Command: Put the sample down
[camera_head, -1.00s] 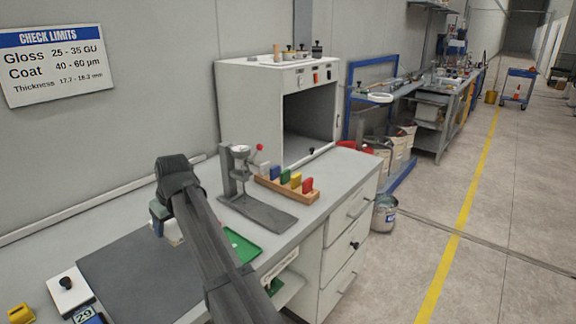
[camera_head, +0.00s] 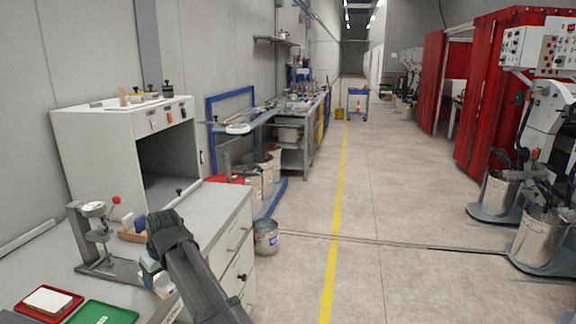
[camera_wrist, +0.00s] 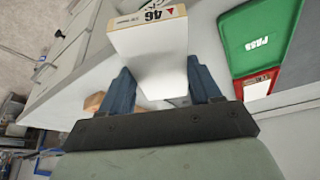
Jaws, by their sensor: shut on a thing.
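The sample, a white block with a label reading 46 (camera_wrist: 150,62), sits between the two blue fingers of my gripper (camera_wrist: 161,80) in the wrist view. In the head view my gripper (camera_head: 156,268) is over the bench, right of the gauge stand (camera_head: 98,240), with a bit of the white block (camera_head: 163,285) showing below. A green tray marked PASS (camera_head: 100,314) lies at the lower left; it also shows in the wrist view (camera_wrist: 262,38). A red tray (camera_head: 27,310) beside it holds another white block (camera_head: 48,300).
A rack with coloured pieces (camera_head: 132,234) stands behind my gripper, partly hidden by it. A white open-fronted cabinet (camera_head: 90,150) stands at the back of the bench. A metal bucket (camera_head: 266,240) is on the floor right of the bench drawers. The aisle is clear.

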